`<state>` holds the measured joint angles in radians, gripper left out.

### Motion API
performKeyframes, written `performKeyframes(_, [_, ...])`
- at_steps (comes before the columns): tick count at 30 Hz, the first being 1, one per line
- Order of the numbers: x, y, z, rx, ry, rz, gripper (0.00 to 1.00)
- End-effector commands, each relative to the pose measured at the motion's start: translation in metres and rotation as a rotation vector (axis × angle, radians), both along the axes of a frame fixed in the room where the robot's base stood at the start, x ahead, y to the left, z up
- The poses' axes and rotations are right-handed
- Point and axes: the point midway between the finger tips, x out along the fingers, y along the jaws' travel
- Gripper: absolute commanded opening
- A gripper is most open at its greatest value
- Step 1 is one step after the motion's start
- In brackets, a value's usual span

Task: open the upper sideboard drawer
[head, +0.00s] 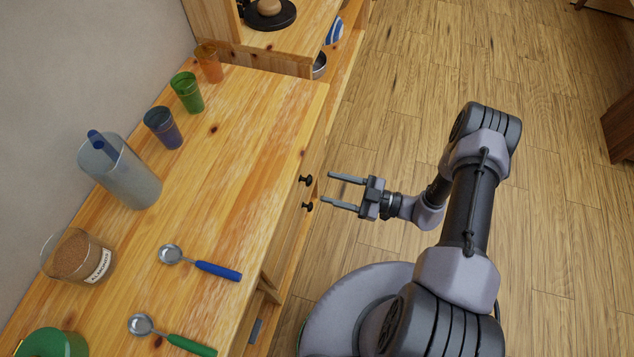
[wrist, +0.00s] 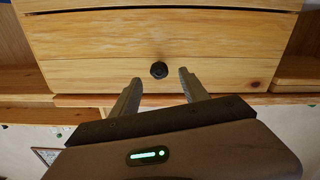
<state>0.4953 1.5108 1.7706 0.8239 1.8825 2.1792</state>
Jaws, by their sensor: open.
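The wooden sideboard (head: 235,140) runs along the wall in the head view. Two small black knobs show on its front, an upper knob (head: 305,181) and a lower knob (head: 308,206). The drawer fronts look closed. My gripper (head: 327,188) is open and empty, its two fingers pointing at the sideboard front, just short of the knobs. In the wrist view a wooden drawer front (wrist: 100,45) fills the upper middle. Its round black knob (wrist: 158,69) shows between the fingertips of my gripper (wrist: 160,78), apart from both. The wrist view alone does not tell which drawer this is.
The wooden floor (head: 400,80) beyond my arm is clear.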

Motion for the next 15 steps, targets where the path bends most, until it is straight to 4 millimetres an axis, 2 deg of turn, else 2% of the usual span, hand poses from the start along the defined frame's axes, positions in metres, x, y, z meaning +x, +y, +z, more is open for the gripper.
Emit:
performKeyframes(3, [0.009,0.026,-0.002,0.000,-0.001,0.004,0.53])
performKeyframes(6, [0.014,0.039,-0.001,-0.001,-0.002,0.002,0.53])
performKeyframes(15, [0.017,0.047,0.000,0.000,-0.001,0.000,0.53])
